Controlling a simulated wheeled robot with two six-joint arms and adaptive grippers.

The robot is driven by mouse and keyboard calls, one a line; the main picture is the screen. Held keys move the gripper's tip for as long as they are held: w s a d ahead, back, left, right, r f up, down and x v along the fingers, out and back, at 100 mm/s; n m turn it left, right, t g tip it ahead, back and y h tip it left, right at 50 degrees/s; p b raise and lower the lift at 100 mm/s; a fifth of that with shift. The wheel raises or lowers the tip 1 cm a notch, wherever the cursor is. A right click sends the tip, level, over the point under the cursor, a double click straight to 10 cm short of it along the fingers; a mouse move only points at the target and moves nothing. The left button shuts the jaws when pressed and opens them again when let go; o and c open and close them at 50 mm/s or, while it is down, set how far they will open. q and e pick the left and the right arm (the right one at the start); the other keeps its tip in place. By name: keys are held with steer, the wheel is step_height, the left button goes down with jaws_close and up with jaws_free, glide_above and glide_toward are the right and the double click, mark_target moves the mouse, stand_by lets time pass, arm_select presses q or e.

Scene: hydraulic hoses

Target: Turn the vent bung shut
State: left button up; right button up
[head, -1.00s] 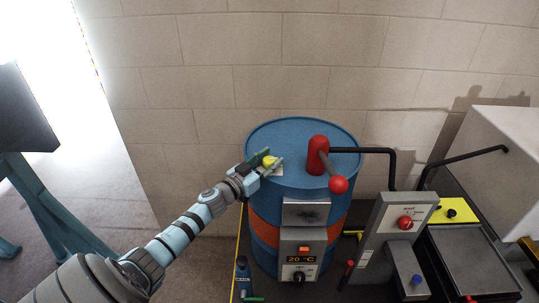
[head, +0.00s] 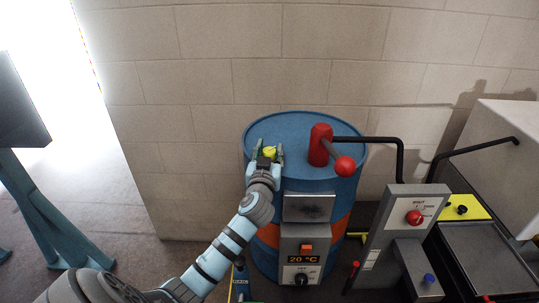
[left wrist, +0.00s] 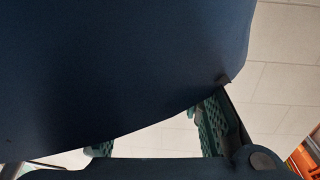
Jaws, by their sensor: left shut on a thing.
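The yellow vent bung (head: 270,152) sits on the left part of the blue drum's top (head: 290,124). My left gripper (head: 268,150) reaches it from the front, its fingers on either side of the bung, shut on it. The gripper hides the lower part of the bung, so I cannot tell how far it is screwed in. In the left wrist view, the green ridged finger pads (left wrist: 208,130) show below a large dark blue surface, and the bung is not visible there. My right gripper is in neither view.
A red pump fitting with a round-ended lever (head: 321,145) stands just right of the bung. A black pipe (head: 378,140) runs from it to the right. A heater box reading 20 °C (head: 303,255) hangs on the drum's front. A grey control panel (head: 400,215) stands right.

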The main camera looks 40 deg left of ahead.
arm_select(q)
steer(key=shift+f, duration=0.3)
steer(key=o, duration=1.2)
steer(key=shift+r, duration=0.1)
steer(key=v, duration=1.2)
steer(key=shift+d, duration=0.1)
